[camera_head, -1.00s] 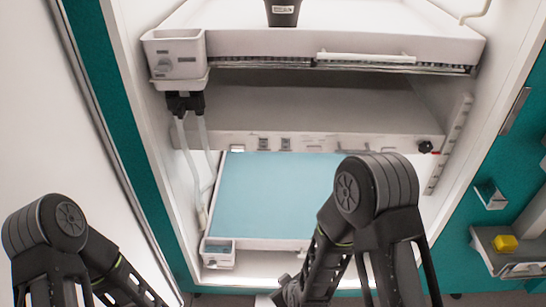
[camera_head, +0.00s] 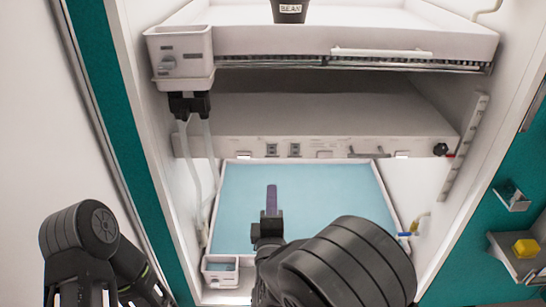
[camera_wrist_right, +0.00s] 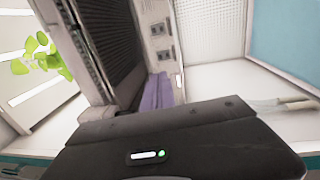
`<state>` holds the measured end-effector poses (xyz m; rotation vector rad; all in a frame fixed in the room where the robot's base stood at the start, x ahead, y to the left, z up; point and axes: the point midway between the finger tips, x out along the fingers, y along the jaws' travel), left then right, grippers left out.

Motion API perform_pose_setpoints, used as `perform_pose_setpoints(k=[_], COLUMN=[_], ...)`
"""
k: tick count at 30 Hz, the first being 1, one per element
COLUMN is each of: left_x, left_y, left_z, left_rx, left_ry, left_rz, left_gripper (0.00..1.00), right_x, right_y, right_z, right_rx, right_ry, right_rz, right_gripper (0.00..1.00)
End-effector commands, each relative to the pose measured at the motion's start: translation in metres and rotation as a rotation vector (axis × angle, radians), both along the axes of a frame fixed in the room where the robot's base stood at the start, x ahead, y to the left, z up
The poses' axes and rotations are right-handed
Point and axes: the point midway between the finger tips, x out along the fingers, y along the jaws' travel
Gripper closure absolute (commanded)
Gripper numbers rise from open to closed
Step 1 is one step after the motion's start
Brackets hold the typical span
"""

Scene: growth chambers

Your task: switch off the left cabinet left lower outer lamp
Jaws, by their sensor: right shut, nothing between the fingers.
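Two small square switches sit side by side on the front strip of the lower shelf, a left one (camera_head: 271,149) and a right one (camera_head: 294,149). They also show in the right wrist view, one at the top (camera_wrist_right: 157,29) and one below it (camera_wrist_right: 163,54). I cannot tell whether either is on or off. My right gripper (camera_head: 271,190) is shut and empty, its purple fingers pointing up at the strip, below the left switch and apart from it in the head view. The fingers (camera_wrist_right: 158,92) also show in the right wrist view. My left gripper is not in view; only its arm shows.
A blue-floored tray (camera_head: 320,195) lies below the strip. A white box with hoses (camera_head: 180,55) hangs at the left. A yellow block (camera_head: 525,248) sits outside, right. Green leaves (camera_wrist_right: 40,57) show in the wrist view.

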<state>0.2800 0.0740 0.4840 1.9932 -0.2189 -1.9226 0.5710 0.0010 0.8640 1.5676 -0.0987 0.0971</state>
Motion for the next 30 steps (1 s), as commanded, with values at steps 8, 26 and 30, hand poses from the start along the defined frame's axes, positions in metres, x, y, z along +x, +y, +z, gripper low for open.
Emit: perform_pose_setpoints(k=[8,26,30], left_x=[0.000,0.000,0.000], left_y=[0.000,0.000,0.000], left_z=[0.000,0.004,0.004], left_rx=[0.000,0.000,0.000], left_ry=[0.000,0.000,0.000], left_rz=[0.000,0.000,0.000], left_gripper=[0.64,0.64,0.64], right_x=[0.014,0.120,0.134], right_y=[0.000,-0.001,0.000], right_z=[0.001,0.014,0.016], right_rx=[0.001,0.000,0.000], right_ry=[0.000,0.001,0.002], right_rz=[-0.001,0.000,0.000], right_gripper=[1.00,1.00,1.00])
